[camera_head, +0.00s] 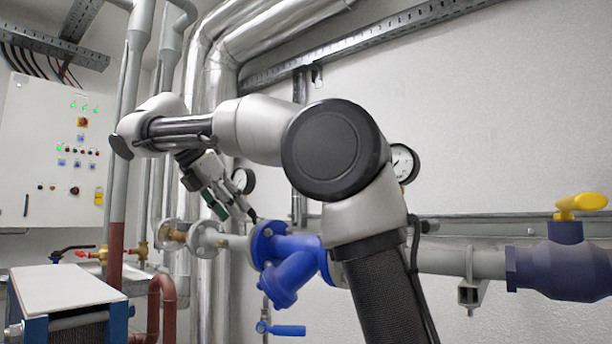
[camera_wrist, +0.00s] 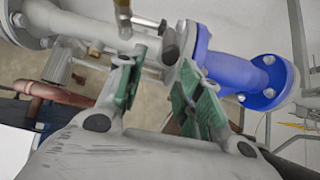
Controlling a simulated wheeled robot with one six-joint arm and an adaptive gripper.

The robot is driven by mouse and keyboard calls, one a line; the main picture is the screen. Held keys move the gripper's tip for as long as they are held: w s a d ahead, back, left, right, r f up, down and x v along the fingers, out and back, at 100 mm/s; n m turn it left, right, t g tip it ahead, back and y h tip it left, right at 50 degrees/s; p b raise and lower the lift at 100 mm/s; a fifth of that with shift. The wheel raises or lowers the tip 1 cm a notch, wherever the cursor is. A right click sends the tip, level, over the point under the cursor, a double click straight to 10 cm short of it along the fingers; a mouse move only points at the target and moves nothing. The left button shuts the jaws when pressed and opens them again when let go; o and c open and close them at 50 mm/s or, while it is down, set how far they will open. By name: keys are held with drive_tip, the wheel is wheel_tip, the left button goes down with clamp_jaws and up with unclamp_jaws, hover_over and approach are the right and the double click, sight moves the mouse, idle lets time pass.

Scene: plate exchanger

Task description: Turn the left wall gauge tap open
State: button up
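The left wall gauge (camera_head: 243,181) is a round white dial with a dark rim, partly covered by my gripper. Its tap cannot be made out in the head view, where my gripper is in front of that area. In the wrist view a brass-coloured stem (camera_wrist: 123,18) with a thin bar beside it shows at the top, beyond the fingers; I cannot tell whether this is the tap. My gripper (camera_head: 236,212) points down and right above the grey pipe. In the wrist view its green-padded fingers (camera_wrist: 162,62) are apart, with nothing clearly held between them.
A blue flanged strainer (camera_head: 290,262) sits close to the fingers, with a blue-handled tap (camera_head: 282,329) below. A second gauge (camera_head: 403,163) is partly behind my arm. A yellow-handled valve (camera_head: 580,204) is at right. Silver ducts (camera_head: 205,90) rise behind; a control cabinet (camera_head: 55,150) stands at left.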

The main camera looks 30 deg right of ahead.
drive_tip(key=shift+v, duration=2.5)
drive_tip(key=shift+r, duration=0.1)
